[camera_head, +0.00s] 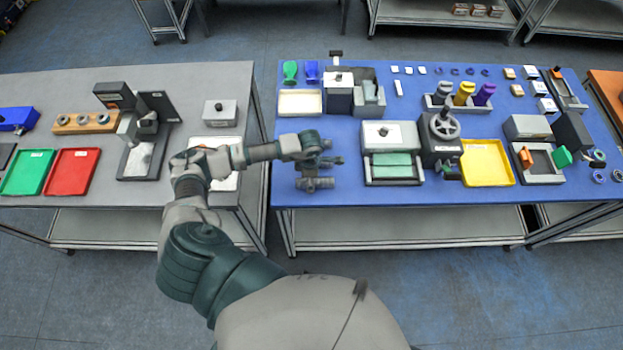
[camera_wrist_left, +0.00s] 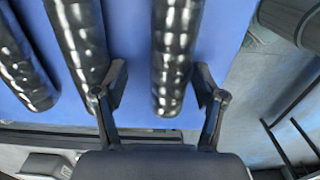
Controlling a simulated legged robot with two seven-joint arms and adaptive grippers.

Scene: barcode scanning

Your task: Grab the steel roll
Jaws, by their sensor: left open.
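Several dark, shiny steel rolls lie side by side on the blue tabletop. In the left wrist view one steel roll (camera_wrist_left: 175,50) lies between my left gripper's spread fingers (camera_wrist_left: 161,72). A second roll (camera_wrist_left: 78,40) is just left of the left finger, and a third (camera_wrist_left: 20,65) lies farther left. I cannot tell whether the fingers are level with the roll or above it. In the head view my left gripper (camera_head: 326,161) is over the left front of the blue table and partly hides the rolls; one roll (camera_head: 315,184) shows at the front edge. My right gripper is not in view.
Right of the gripper stands a grey device with a green pad (camera_head: 393,165). Behind are a cream tray (camera_head: 300,103) and a black-and-white machine (camera_head: 340,95). A yellow tray (camera_head: 487,163) lies farther right. A gap separates the blue table from the grey table (camera_head: 60,90).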

